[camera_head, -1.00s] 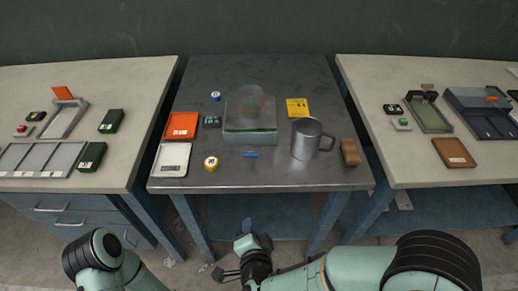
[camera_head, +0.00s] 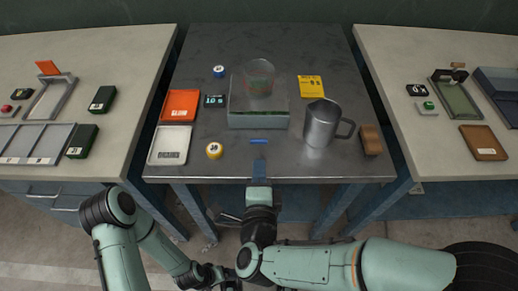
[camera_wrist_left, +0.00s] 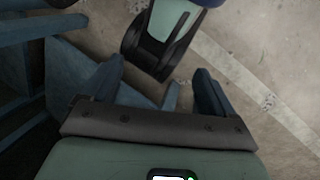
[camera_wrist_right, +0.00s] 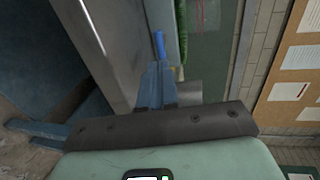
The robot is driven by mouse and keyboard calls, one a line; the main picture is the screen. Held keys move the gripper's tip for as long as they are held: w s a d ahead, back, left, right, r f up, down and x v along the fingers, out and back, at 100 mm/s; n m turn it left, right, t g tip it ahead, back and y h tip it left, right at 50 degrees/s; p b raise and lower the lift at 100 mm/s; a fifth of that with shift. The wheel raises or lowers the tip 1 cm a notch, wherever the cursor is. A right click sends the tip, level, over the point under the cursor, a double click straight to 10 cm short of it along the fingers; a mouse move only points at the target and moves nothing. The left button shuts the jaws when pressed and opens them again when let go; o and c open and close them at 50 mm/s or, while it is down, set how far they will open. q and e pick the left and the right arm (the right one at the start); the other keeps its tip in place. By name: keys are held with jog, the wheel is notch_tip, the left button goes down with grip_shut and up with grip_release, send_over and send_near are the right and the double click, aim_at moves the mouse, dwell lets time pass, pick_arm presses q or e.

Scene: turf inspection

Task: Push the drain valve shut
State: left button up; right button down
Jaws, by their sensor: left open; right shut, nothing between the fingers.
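The likely drain valve is a small blue bar (camera_head: 260,141), lying crosswise just in front of a grey box (camera_head: 258,120) with a green top. In the right wrist view the blue bar (camera_wrist_right: 160,45) shows just beyond my fingertips. My right gripper (camera_head: 259,164) is shut and empty, at the table's front edge, pointing at the bar with a small gap in the head view. Its closed fingers also show in the right wrist view (camera_wrist_right: 155,82). My left gripper (camera_wrist_left: 157,82) is open and empty, low in front of the table and far from the bar.
A clear glass vessel (camera_head: 259,78) stands on the box. A metal mug (camera_head: 320,124) and brown block (camera_head: 371,140) are to the right. Table in front of the bar is clear.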

aim_at(260, 139)
jog(key=w, duration=0.3)
jog(key=w+f, duration=0.1)
jog(key=w, duration=0.2)
jog(key=shift+f+b, duration=0.15)
jog(key=shift+b, duration=0.2)
pick_arm(q)
jog(key=shift+w+a+f, duration=0.35)
jog(key=shift+w+f, duration=0.25)
jog(key=shift+w, duration=0.15)
pick_arm(e)
jog(key=shift+w, duration=0.1)
jog(key=shift+w, duration=0.1)
jog(key=w, duration=0.3)
jog(key=shift+w+b, duration=0.3)
pick_arm(q)
jog(key=shift+w+a+f+t, duration=0.2)
jog(key=shift+w+f+t, duration=0.15)
jog(key=shift+t, duration=0.05)
pick_arm(e)
jog(key=shift+w, duration=0.1)
jog(key=shift+d+r, duration=0.1)
jog(key=shift+r, duration=0.1)
